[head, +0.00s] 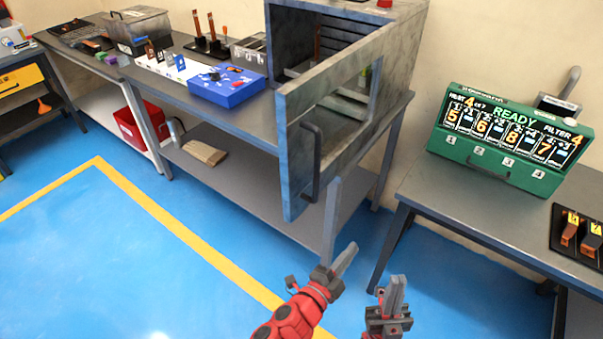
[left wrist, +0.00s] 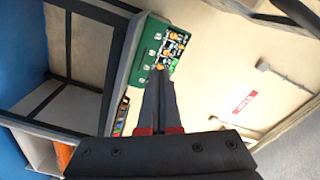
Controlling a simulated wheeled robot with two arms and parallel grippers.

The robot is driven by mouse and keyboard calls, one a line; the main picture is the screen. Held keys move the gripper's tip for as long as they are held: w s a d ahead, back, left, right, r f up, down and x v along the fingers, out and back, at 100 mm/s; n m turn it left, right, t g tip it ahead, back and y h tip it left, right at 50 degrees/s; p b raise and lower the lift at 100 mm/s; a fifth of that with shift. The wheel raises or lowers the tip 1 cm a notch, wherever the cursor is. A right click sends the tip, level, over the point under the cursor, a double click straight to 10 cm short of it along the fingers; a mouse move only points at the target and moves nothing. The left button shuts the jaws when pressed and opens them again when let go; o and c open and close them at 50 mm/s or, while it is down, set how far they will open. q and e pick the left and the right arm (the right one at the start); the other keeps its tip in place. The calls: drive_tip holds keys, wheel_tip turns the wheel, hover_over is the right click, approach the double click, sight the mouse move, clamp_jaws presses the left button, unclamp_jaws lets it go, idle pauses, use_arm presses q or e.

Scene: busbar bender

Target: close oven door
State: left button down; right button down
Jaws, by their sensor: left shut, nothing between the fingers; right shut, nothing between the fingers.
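The oven (head: 398,22) is a grey metal box on the workbench, at the top middle of the head view. Its door (head: 293,130) stands wide open, swung out past the bench's front edge, with a window opening and a dark vertical handle (head: 313,160). My left gripper (head: 347,258) is shut and empty, below and to the right of the door, apart from it. In the left wrist view its closed fingers (left wrist: 160,95) point toward the green box. My right gripper (head: 396,290) is shut and empty, further right and lower, also apart from the door.
A green display box (head: 500,145) stands on the right table (head: 440,203). A blue box (head: 227,86) sits on the bench left of the oven. A lower shelf (head: 235,190) holds a brown item. The blue floor (head: 110,260) with yellow lines is clear at left.

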use_arm(q)
drive_tip(key=s+a+r+n+t+y+p, duration=0.2)
drive_tip(key=a+r+y+p, duration=0.15)
drive_tip(key=r+y, duration=0.45)
drive_tip(key=s+a+r+n+t+y+p, duration=0.2)
drive_tip(key=a+r+y, duration=0.3)
drive_tip(key=r, duration=0.4)
drive_tip(key=y+p, duration=0.1)
drive_tip(key=p, duration=0.3)
approach(299, 169)
drive_tip(key=w+d, duration=0.1)
drive_tip(key=w+d+r, duration=0.1)
drive_tip(key=w, duration=0.1)
drive_tip(key=shift+w+d, duration=0.1)
drive_tip(key=shift+w, duration=0.1)
drive_tip(key=w+a+p, duration=0.2)
drive_tip(key=a, duration=0.1)
drive_tip(key=shift+w+f, duration=0.1)
drive_tip(key=shift+f, duration=0.1)
drive_tip(key=shift+w+f, duration=0.1)
drive_tip(key=shift+a, duration=0.1)
